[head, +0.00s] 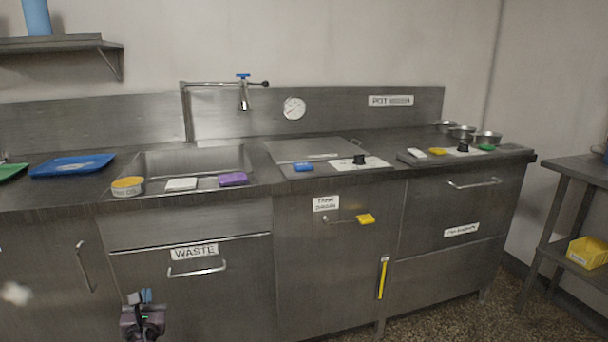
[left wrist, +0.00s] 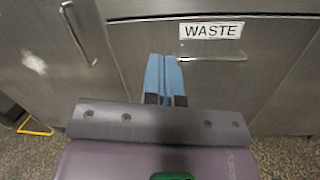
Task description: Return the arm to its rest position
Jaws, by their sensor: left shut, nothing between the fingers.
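My left gripper (head: 146,297) shows low in the head view, in front of the cabinet below the sink. Its blue fingers are shut with nothing between them. In the left wrist view the closed fingers (left wrist: 165,78) point at the steel cabinet front, just left of the WASTE label (left wrist: 211,30). The gripper appears apart from the drawer handle (head: 197,271). My right gripper is not in view.
The steel counter holds a sink (head: 190,160), a blue tray (head: 72,165), a tub (head: 128,187), a white sponge (head: 181,184) and a purple sponge (head: 233,179). A side table (head: 580,168) stands at right. Speckled floor (head: 440,310) is clear at lower right.

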